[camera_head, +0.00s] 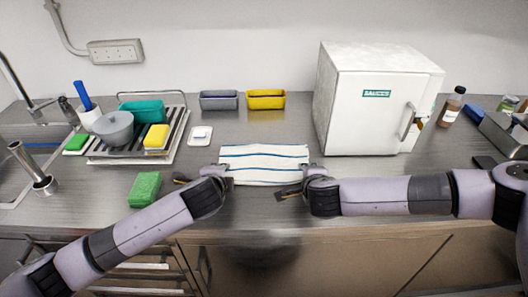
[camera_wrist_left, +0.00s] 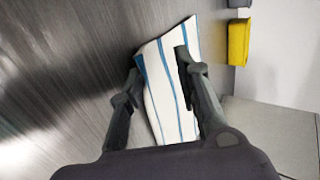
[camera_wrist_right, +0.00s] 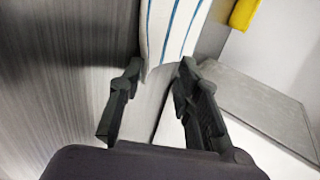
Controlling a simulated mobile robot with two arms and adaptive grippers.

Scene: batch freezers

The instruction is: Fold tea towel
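The tea towel (camera_head: 263,163) is white with blue stripes and lies flat on the steel counter in the middle of the head view. My left gripper (camera_head: 203,179) is at the towel's left edge. In the left wrist view its fingers (camera_wrist_left: 158,75) are apart, with the striped towel (camera_wrist_left: 165,95) showing between and beyond them. My right gripper (camera_head: 298,186) is at the towel's lower right corner. In the right wrist view its fingers (camera_wrist_right: 160,80) are apart, with the towel's end (camera_wrist_right: 168,35) just beyond and between the tips. I cannot tell whether either gripper touches the cloth.
A green sponge (camera_head: 145,189) lies left of my left gripper. A drying rack (camera_head: 135,150) with dishes stands at left. Grey (camera_head: 219,101) and yellow (camera_head: 266,100) bins stand at the back wall. A small white dish (camera_head: 200,136) sits behind.

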